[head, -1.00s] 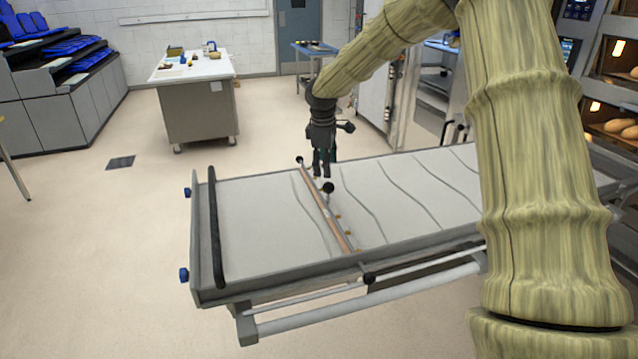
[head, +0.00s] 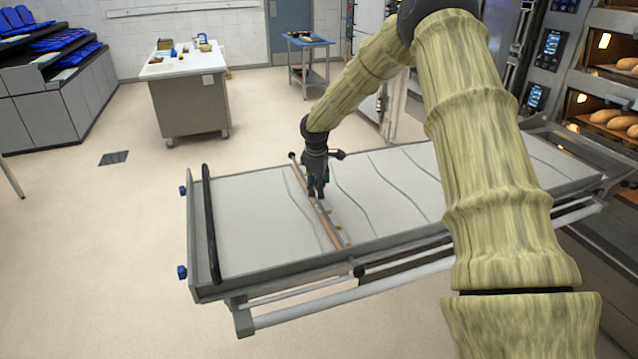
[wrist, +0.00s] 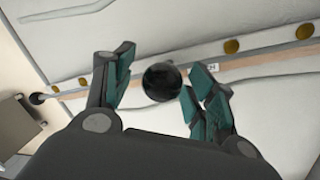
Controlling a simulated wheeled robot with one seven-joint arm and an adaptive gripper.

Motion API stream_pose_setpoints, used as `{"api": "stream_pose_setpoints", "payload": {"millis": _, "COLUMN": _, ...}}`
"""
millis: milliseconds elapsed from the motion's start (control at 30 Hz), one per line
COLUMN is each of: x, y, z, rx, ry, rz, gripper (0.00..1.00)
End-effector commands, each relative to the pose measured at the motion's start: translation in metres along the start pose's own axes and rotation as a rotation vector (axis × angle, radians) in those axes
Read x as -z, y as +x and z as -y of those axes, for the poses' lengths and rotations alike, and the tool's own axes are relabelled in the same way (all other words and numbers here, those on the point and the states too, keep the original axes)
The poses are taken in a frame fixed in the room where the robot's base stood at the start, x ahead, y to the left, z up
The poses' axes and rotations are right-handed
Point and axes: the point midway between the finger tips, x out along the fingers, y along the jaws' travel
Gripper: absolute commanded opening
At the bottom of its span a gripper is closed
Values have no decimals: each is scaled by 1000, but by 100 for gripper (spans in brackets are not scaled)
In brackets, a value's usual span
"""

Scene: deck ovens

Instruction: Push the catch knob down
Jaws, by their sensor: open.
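A black ball knob (wrist: 162,82), which looks like the catch knob, shows in the wrist view at the long thin bar (wrist: 130,82) across the loader. My gripper (wrist: 153,88) is open, with one finger to each side of the knob and a gap on both sides. In the head view my gripper (head: 317,193) points down over the middle of the bar (head: 325,220) and hides this knob. How high the knob stands above the bar I cannot tell.
The loader's pale belt (head: 250,215) lies around the bar. A black rail (head: 211,225) crosses the left end. Ovens with bread (head: 606,115) stand at right.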

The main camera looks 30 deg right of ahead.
Motion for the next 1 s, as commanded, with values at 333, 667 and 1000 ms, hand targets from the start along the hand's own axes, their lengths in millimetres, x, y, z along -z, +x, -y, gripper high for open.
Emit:
{"api": "stream_pose_setpoints", "payload": {"millis": 333, "x": 0, "y": 2, "z": 0, "rx": 0, "ry": 0, "rz": 0, "gripper": 54}}
{"api": "stream_pose_setpoints", "payload": {"millis": 667, "x": 0, "y": 2, "z": 0, "rx": -1, "ry": 1, "rz": 0, "gripper": 0}}
{"api": "stream_pose_setpoints", "payload": {"millis": 1000, "x": 0, "y": 22, "z": 4, "rx": 0, "ry": 1, "rz": 1, "gripper": 0}}
